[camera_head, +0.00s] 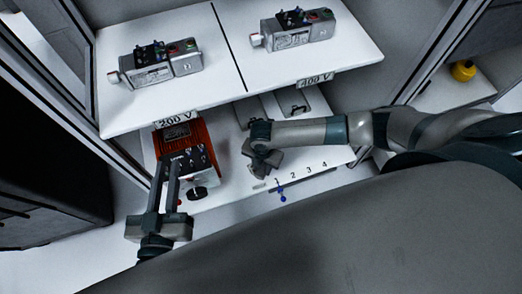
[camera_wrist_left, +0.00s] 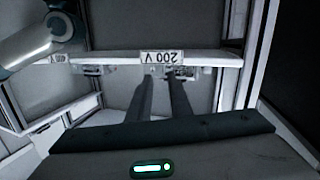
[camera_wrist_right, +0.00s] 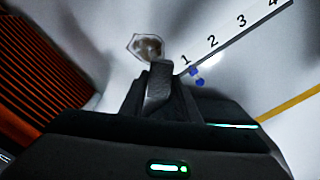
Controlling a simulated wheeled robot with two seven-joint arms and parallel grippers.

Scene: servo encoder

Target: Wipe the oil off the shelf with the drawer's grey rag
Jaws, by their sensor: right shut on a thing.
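My right gripper (camera_head: 262,162) is low over the white lower shelf (camera_head: 228,182), left of the strip numbered 1 to 4. It is shut on a small dark grey piece, seemingly the grey rag (camera_wrist_right: 158,84). In the right wrist view a brownish, oil-like patch (camera_wrist_right: 147,46) with a pale outline lies just beyond the fingertips. Whether the rag touches it, I cannot tell. My left gripper (camera_head: 170,165) is in front of the red-orange unit, its two fingers apart with nothing seen between them; it also shows in the left wrist view (camera_wrist_left: 163,82).
The red-orange ribbed unit (camera_head: 200,143) stands left of my right gripper. The upper shelf (camera_head: 215,85) overhangs, with two grey devices (camera_head: 160,65) (camera_head: 293,30) on it. A small blue part (camera_head: 282,196) is by the number strip (camera_head: 305,175). Grey blocks lie behind my right arm.

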